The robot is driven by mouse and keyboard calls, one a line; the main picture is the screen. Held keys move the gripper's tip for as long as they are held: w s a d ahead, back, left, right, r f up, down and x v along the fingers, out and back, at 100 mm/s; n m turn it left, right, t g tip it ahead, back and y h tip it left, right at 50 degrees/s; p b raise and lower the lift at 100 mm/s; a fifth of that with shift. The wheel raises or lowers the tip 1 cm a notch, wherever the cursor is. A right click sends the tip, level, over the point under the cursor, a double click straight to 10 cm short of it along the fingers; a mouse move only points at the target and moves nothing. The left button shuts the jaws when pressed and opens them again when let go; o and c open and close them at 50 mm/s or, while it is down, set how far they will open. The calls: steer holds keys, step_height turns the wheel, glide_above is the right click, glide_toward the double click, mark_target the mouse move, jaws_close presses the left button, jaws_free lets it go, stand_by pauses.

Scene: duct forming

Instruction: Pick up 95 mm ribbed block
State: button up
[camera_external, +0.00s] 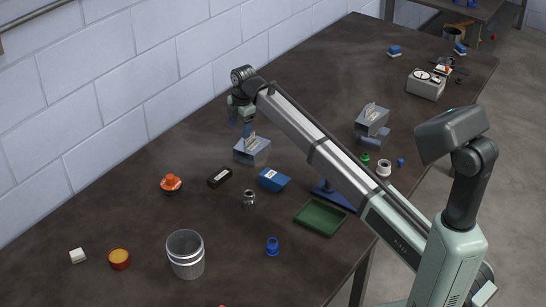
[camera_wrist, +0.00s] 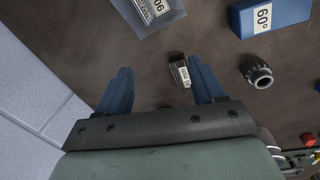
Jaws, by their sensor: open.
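The 95 mm ribbed block (camera_wrist: 180,73) is small and dark with a white label. It lies on the table; in the wrist view it appears between my open fingers, closer to the right one. In the external view the dark labelled block (camera_external: 219,177) lies in front of the grey angle block. My gripper (camera_external: 247,129) points down with its blue fingers above the table, near the grey block in the picture. It is open and empty in the wrist view (camera_wrist: 160,66). The exact height above the block is hard to tell.
A grey 90° block (camera_external: 252,151) and a blue 60° block (camera_external: 273,180) stand close by. A metal ring (camera_external: 248,199), an orange-topped item (camera_external: 171,183) and a green tray (camera_external: 320,218) are around. A white brick wall runs along the table's far edge.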

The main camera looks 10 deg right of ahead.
steer(key=n+g+h, duration=0.1)
steer(key=n, duration=0.1)
glide_above(219, 174)
step_height(219, 174, down, 14)
steer(key=shift+s+d+r, duration=0.1)
steer(key=shift+r, duration=0.15)
stand_by(0.4)
jaws_close()
stand_by(0.4)
